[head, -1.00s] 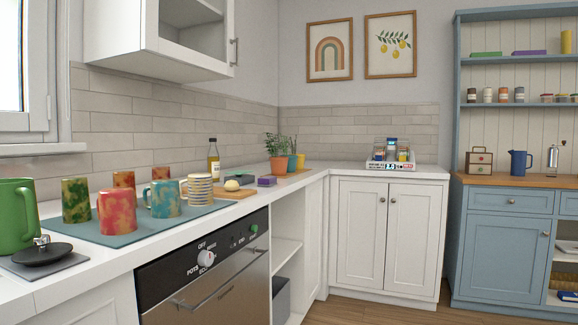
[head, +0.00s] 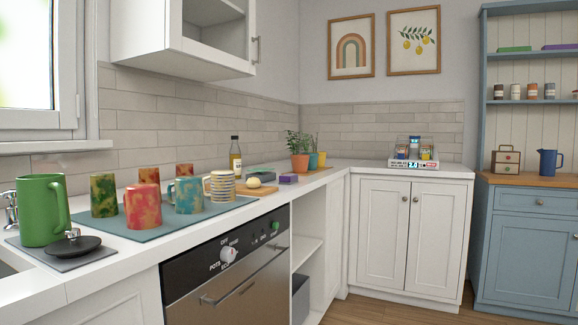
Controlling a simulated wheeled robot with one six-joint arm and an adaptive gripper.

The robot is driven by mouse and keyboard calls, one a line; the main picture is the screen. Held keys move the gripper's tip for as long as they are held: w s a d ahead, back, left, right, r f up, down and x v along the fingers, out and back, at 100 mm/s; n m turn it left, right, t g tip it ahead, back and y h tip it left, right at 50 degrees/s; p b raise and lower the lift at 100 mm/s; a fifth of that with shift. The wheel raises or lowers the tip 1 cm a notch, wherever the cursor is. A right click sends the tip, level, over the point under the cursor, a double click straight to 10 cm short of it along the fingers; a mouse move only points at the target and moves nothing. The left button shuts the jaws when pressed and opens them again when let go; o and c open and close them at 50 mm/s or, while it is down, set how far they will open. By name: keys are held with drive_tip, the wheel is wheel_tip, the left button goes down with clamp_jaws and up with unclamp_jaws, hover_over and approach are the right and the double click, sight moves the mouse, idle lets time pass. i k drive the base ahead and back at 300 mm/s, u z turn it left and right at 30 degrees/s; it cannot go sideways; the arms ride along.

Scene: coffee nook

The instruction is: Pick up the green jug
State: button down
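The green jug (head: 44,210) stands upright at the far left of the white counter, on the back part of a grey mat (head: 62,262). My gripper is not in view.
Several mugs, including a red one (head: 142,206), stand on a teal mat (head: 112,229) right of the jug. A tap (head: 11,208) and sink edge are at the far left. The dishwasher front (head: 228,270) is below the counter. Floor (head: 390,308) shows clear at lower right.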

sight(43, 211)
drive_tip(key=u, duration=0.05)
drive_tip(key=k, duration=0.5)
drive_tip(key=u, duration=0.25)
drive_tip(key=i, duration=0.45)
drive_tip(key=z, duration=1.1)
drive_tip(key=k, duration=1.25)
drive_tip(key=u, duration=1.65)
drive_tip(key=i, duration=0.35)
drive_tip(key=z, duration=0.05)
